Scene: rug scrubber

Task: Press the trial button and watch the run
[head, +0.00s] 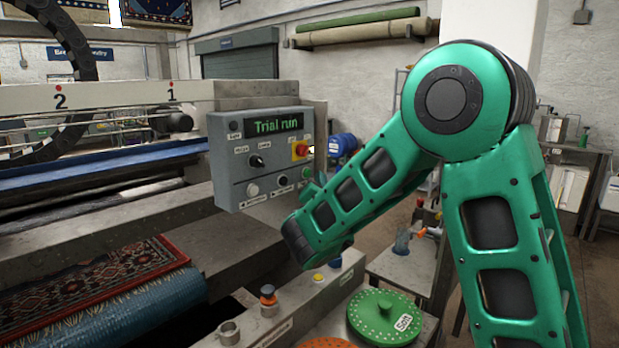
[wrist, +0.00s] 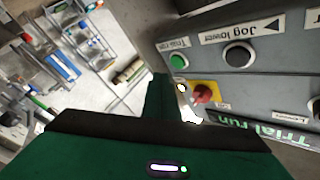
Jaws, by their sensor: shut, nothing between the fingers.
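The grey control panel (head: 228,165) has a display (head: 276,126) with green "Trial run" text. The display also shows, tilted, in the wrist view (wrist: 288,136). The green trial button (wrist: 178,61) sits at the panel's edge, beside a small label and a black "Jog lower" button (wrist: 238,55). In the head view the green button (head: 306,172) is just left of my forearm. My gripper (wrist: 160,82) is shut and empty, its tip just left of the green button in the wrist view. I cannot tell whether it touches.
A red stop button (wrist: 202,93) on a yellow plate is close to the green one. A patterned rug (head: 120,270) lies in the machine at left.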

